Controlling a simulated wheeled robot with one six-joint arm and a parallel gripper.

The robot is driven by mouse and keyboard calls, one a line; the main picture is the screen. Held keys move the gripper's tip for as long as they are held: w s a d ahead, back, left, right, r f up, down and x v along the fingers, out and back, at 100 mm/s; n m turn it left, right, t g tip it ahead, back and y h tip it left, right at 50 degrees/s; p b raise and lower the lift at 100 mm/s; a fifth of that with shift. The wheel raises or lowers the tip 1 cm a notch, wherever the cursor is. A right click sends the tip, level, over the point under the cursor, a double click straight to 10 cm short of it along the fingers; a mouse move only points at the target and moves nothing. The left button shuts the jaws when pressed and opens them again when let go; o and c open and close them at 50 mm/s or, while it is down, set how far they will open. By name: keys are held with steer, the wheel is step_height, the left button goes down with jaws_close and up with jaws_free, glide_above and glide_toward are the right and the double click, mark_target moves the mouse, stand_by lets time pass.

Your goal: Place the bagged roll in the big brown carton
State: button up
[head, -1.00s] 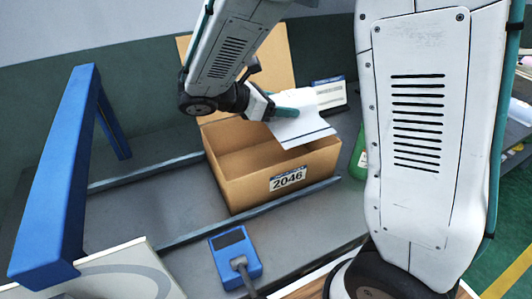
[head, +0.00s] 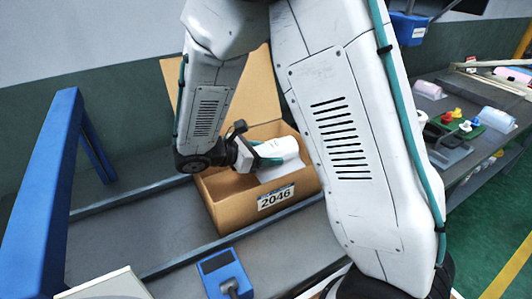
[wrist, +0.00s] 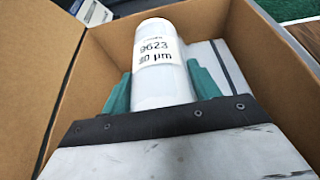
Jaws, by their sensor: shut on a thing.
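The bagged roll (head: 287,148) is white, with a loose flat sheet of its bag hanging below it. In the wrist view the roll (wrist: 160,62) shows a label reading 9623 and 30 µm. The big brown carton (head: 232,211) is open, marked 2046, with its back flap raised; its walls (wrist: 108,48) surround the roll in the wrist view. My gripper (head: 270,160) is shut on the roll, with green fingers on both sides (wrist: 158,84). It holds the roll in the carton's opening, around rim height. Whether the bag touches the floor is hidden.
The carton stands on a grey bench (head: 130,235) between two rails. A blue frame (head: 45,190) stands at the left, and a blue device (head: 222,274) sits in front. My arm hides the area right of the carton. Another bench with pink rolls (head: 430,90) is at the far right.

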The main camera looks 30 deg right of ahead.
steer(key=shift+f, duration=0.5)
steer(key=o, duration=1.3)
steer(key=shift+c, duration=0.2)
steer(key=shift+r, duration=0.4)
steer(key=v, duration=1.2)
steer(key=s+d+r+m+g+y, duration=0.3)
steer(key=s+d+r+m+y, duration=0.4)
steer(key=s, duration=0.3)
steer(key=s+r+m+t+y, duration=0.1)
steer(key=s+m+t+y, duration=0.1)
steer(key=s+m, duration=0.3)
steer(key=s+d+r+m+t+y, duration=0.1)
steer(key=s+m+t+y, duration=0.1)
steer(key=s+m+y, duration=0.2)
steer(key=shift+s+d+r+m, duration=0.3)
steer(key=shift+s+m, duration=0.7)
steer(key=shift+s, duration=1.1)
